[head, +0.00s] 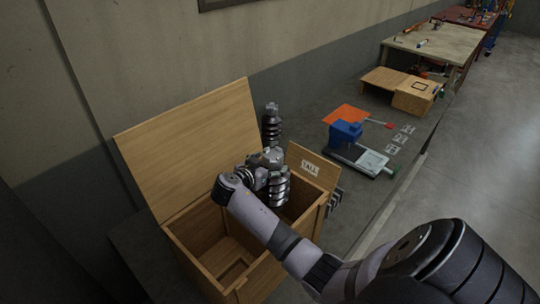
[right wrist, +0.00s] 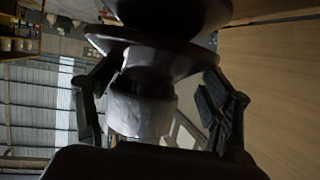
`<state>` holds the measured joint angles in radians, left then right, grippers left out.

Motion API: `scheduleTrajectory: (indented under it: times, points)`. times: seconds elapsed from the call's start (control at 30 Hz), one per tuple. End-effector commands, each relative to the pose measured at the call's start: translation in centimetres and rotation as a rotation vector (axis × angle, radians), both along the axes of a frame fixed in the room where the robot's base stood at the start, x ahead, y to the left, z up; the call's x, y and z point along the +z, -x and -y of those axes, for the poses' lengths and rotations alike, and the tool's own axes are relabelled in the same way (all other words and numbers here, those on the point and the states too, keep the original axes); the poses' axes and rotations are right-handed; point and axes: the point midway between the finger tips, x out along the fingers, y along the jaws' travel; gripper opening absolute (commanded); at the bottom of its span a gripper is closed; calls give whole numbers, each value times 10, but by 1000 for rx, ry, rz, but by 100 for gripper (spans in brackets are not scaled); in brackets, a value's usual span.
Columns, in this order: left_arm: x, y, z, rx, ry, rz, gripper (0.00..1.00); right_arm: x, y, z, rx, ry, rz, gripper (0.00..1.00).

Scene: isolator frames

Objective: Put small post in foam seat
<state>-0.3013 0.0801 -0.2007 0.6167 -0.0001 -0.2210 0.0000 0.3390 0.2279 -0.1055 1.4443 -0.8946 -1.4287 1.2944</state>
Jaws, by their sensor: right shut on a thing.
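My right gripper (head: 264,160) is over the open wooden crate (head: 180,240). It is shut on the end of a small ribbed dark post (head: 279,190), which hangs roughly upright at the crate's opening. In the right wrist view the fingers (right wrist: 155,105) are on either side of the post's pale end cap (right wrist: 142,112), with its wide ribs beyond. A square recess (head: 232,271) shows on the crate floor at the near left. I cannot tell whether it is the foam seat; the crate's right part is largely hidden by my arm and the post. My left gripper is out of view.
The crate's raised lid (head: 190,145) stands at the left and back. Another dark ribbed post (head: 271,122) stands behind the crate. A labelled wooden panel (head: 308,169) rises at its right.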

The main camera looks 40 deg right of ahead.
Motion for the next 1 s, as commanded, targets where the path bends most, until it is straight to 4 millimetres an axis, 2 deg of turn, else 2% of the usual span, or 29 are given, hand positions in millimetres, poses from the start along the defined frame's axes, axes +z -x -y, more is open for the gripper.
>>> scheduleTrajectory:
  times: [0.03,0.2,0.7,0.8,1.0]
  points:
    - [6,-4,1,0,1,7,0,1,-1,2,1,13,6,13]
    - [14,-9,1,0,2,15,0,-30,-2,2,1,14,5,13]
    - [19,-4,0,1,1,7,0,-112,-3,2,1,13,7,13]
    - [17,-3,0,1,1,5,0,-125,-3,2,1,12,8,13]
    - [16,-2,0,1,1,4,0,-136,-4,2,1,12,10,13]
